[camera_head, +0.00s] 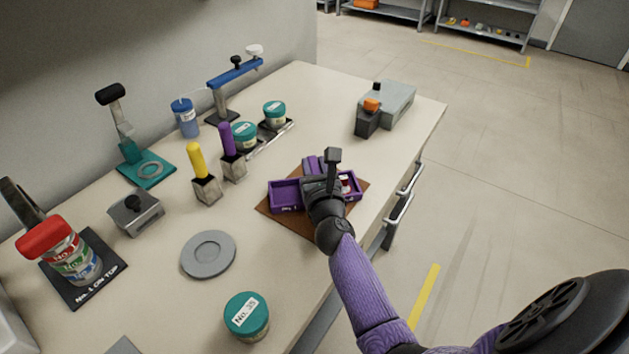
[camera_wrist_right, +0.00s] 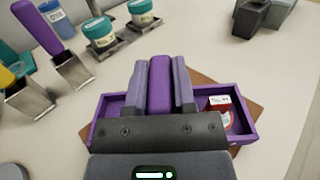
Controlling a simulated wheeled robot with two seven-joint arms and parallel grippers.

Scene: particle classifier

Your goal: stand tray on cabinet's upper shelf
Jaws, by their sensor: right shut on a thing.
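A purple tray (camera_head: 285,195) with compartments sits over a brown board (camera_head: 270,211) on the table. It also shows in the right wrist view (camera_wrist_right: 105,108), where its right compartment holds a red and white item (camera_wrist_right: 222,112). My right gripper (camera_head: 318,172) is over the tray's middle. Its two fingers are shut on the tray's purple handle (camera_wrist_right: 159,84). The tray looks level; I cannot tell whether it touches the board. My left gripper is not in view. No cabinet shelf can be made out; drawer handles (camera_head: 400,205) show at the table's right side.
Yellow-handled (camera_head: 198,165) and purple-handled (camera_head: 228,145) tools stand in metal holders left of the tray. A grey disc (camera_head: 208,254) and a green-lidded jar (camera_head: 247,316) are nearer. A grey device (camera_head: 392,104) stands at the back right. The floor right of the table is open.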

